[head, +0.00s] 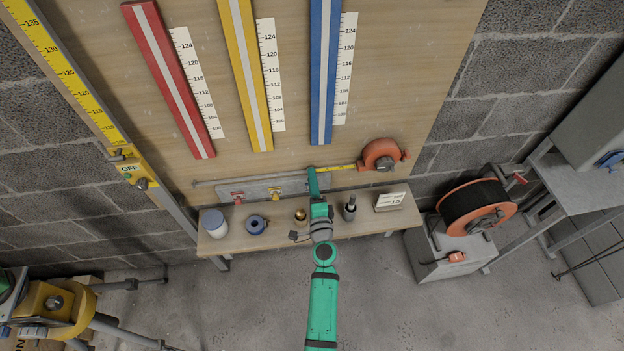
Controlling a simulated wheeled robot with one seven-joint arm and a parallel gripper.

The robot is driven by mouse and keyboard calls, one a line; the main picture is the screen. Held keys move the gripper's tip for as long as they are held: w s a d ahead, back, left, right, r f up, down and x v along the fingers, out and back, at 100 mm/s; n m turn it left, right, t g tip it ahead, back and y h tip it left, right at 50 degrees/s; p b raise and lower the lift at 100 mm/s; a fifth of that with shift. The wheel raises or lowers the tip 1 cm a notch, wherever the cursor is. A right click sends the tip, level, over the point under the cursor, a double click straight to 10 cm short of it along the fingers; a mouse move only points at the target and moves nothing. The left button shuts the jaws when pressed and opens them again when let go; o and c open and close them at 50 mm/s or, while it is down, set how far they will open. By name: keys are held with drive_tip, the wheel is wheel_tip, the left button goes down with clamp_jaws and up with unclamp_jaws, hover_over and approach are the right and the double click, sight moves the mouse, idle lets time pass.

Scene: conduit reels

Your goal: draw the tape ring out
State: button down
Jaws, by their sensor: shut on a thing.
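The orange tape case (380,155) sits at the lower right of the wooden board. A short length of yellow tape (343,167) runs out of it to the left, up to my gripper. My gripper (312,172) is in front of the board's lower edge, below the blue strip, and is shut on the tape ring. The ring itself is hidden by the jaws.
A grey plate with a red lever (237,197) and a yellow lever (274,192) is left of my gripper. An orange-black reel (477,207) stands right.

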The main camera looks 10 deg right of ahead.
drive_tip(key=shift+a, duration=0.45)
drive_tip(key=c, duration=1.4)
unclamp_jaws()
drive_tip(key=shift+d, duration=0.1)
drive_tip(key=s, duration=1.1)
drive_tip(key=shift+a, duration=0.25)
